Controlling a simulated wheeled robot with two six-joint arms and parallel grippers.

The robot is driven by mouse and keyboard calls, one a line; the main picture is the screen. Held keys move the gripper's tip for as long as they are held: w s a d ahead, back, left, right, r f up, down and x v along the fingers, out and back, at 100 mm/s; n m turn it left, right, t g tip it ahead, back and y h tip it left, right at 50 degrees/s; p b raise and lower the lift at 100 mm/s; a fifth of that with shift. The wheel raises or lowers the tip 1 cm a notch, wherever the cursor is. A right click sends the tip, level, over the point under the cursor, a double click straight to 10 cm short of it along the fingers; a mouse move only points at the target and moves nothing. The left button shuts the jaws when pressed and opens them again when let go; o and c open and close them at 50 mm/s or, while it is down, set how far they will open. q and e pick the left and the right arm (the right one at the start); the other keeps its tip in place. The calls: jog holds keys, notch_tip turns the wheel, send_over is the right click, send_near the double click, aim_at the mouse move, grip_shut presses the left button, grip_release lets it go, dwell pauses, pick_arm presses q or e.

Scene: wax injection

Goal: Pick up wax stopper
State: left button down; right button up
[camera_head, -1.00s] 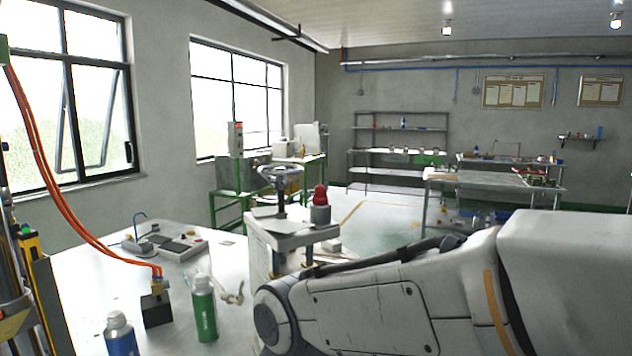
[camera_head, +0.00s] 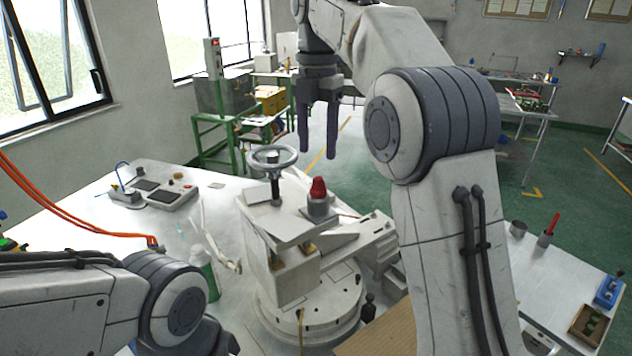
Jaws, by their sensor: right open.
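A red stopper-like piece (camera_head: 318,187) sits upright in a grey cylinder (camera_head: 318,206) on top of the white machine (camera_head: 290,275). I take it for the wax stopper. My right gripper (camera_head: 318,152) hangs from above with its two dark fingers pointing down, open and empty. In the picture it shows just above the red piece, but how far apart they are in depth is unclear. My left arm comes in at the lower left; its gripper is out of view.
A handwheel (camera_head: 274,156) stands on the machine just left of the red piece. A green bottle (camera_head: 203,268) and a small device (camera_head: 171,192) are on the white table to the left. At the right are a red-handled tool (camera_head: 551,228), a grey cup (camera_head: 518,229) and a wooden box (camera_head: 590,325).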

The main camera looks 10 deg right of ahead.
aim_at(319, 178)
jog(key=shift+d+f, duration=0.15)
jog(key=shift+f, duration=4.15)
grip_shut()
